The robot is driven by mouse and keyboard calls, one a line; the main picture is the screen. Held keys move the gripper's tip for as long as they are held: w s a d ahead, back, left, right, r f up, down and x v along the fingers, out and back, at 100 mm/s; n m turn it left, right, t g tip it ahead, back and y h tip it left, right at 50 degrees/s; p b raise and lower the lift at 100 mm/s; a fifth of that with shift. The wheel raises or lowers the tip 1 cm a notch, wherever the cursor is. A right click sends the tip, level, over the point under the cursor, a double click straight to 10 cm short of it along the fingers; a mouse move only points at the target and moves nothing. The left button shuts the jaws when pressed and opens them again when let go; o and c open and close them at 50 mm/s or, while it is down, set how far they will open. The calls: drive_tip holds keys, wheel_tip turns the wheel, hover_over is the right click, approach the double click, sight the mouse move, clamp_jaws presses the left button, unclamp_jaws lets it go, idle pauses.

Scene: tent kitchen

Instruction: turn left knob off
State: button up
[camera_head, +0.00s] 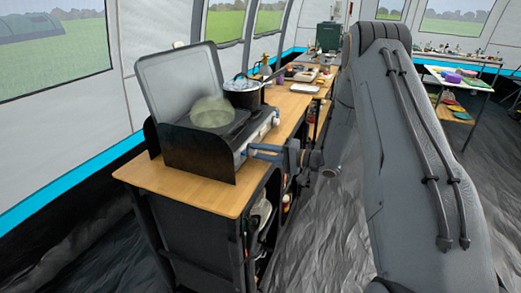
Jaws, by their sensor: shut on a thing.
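My gripper (253,150) reaches in from the right to the near end of this panel, where the left knob would be. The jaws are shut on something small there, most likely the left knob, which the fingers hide. The knob's angle cannot be seen. A pale haze (211,112) rises above the near burner.
Trays (304,88) and bottles stand farther along. My arm fills the right side.

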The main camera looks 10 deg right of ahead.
drive_tip(key=shift+f+m+p, duration=0.1)
drive_tip(key=shift+m+p, duration=0.4)
drive_tip(key=shift+m, duration=1.6)
drive_tip(key=o, duration=1.1)
drive_tip(key=shift+c, duration=0.2)
